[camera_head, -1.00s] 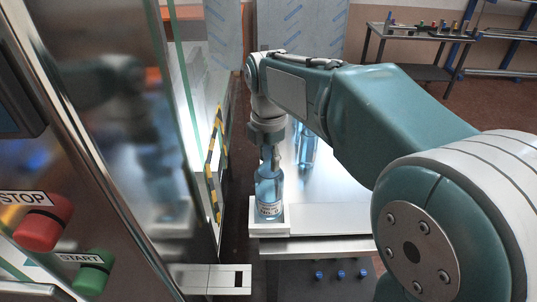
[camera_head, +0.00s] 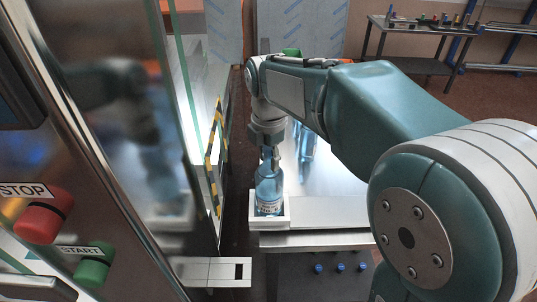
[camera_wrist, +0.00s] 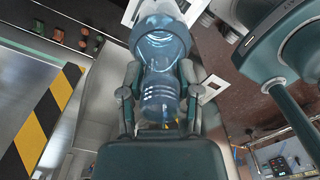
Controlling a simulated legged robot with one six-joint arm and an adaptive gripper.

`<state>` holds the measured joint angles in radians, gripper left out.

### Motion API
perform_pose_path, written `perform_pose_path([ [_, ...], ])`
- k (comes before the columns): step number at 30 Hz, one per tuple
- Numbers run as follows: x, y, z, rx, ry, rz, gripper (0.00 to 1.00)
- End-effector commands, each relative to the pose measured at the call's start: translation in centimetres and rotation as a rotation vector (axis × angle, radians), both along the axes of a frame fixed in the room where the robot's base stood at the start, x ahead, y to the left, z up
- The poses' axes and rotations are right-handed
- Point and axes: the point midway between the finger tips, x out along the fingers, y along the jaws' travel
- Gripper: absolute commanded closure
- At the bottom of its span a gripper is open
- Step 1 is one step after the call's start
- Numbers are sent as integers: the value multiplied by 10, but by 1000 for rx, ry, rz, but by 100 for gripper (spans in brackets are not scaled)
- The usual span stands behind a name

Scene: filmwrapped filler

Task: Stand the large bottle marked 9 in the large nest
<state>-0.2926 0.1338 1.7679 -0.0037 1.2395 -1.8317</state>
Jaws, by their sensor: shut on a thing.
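A clear blue bottle (camera_head: 268,190) with a pale label stands upright at the front left corner of the table. The marking on its label is too small to read. My gripper (camera_head: 270,156) comes down from above and is shut on the bottle's upper part. In the wrist view the bottle (camera_wrist: 162,50) lies between the two fingers of my gripper (camera_wrist: 160,88). A small white square nest (camera_head: 270,224) has its rim around the bottle's base. Whether the base rests on the nest's floor cannot be told.
Another blue bottle (camera_head: 306,145) stands farther back on the white table (camera_head: 335,185), partly hidden by my arm. A machine with a red stop button (camera_head: 42,222) and green start button (camera_head: 92,266) is at left. A yellow-black striped edge (camera_head: 212,160) is close left of the nest.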

Motion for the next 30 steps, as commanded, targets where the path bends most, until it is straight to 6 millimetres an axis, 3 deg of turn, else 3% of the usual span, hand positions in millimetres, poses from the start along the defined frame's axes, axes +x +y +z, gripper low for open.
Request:
perform_pose_path([
  [1, 0, 0, 0, 1, -1, 0, 100],
  [2, 0, 0, -1, 1, -1, 0, 52],
  [4, 0, 0, 0, 1, -2, 0, 20],
  [5, 0, 0, 0, 1, -2, 0, 16],
  [19, 1, 0, 4, 1, -1, 0, 16],
  [23, 1, 1, 24, 1, -3, 0, 16],
  [30, 2, 2, 75, 0, -4, 0, 16],
])
